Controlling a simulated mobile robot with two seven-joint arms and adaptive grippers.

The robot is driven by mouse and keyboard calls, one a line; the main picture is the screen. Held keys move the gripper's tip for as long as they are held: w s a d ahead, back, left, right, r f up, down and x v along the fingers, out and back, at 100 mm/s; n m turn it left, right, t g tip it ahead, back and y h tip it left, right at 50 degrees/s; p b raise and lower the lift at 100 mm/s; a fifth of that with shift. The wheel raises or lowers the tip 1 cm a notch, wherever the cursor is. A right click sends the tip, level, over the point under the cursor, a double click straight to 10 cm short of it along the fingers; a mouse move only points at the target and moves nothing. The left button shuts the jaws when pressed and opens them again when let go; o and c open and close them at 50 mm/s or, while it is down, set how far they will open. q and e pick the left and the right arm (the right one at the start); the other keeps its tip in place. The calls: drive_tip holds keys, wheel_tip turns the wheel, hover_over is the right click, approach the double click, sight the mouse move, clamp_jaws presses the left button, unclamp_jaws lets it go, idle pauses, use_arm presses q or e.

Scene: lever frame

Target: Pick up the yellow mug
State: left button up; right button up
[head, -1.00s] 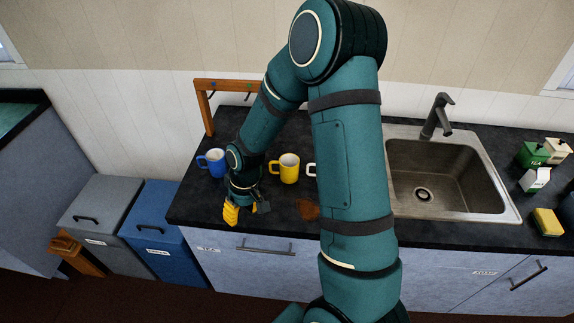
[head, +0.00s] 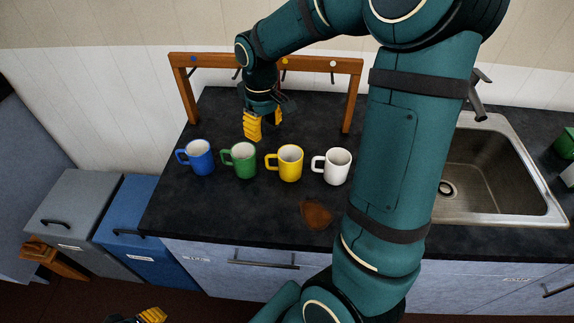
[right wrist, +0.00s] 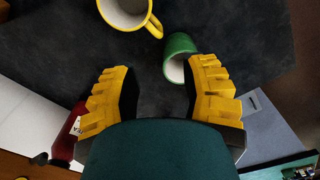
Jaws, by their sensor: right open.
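The yellow mug (head: 291,166) stands upright on the dark counter, between the green mug (head: 243,161) and the white mug (head: 338,167). Its handle points left in the head view. My right gripper (head: 263,123) is open and empty, above the counter behind the green and yellow mugs. In the right wrist view the yellow mug (right wrist: 127,12) is at the top edge, partly cut off, beyond the open fingers (right wrist: 160,72). The green mug (right wrist: 179,56) shows near the right-hand finger. My left gripper (head: 150,315) only peeks in at the bottom edge; its jaw state is unclear.
A blue mug (head: 199,158) stands left of the green one. A wooden hook frame (head: 335,66) stands at the back, close to my right gripper. A brown patch (head: 315,213) lies on the counter in front. The sink (head: 500,165) is at right, partly behind my arm.

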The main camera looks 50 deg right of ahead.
sight(267, 167)
wheel_tip(267, 167, down, 13)
drive_tip(key=shift+r+b, duration=0.1)
drive_tip(key=shift+b, duration=0.95)
drive_tip(key=shift+o, duration=0.3)
clamp_jaws()
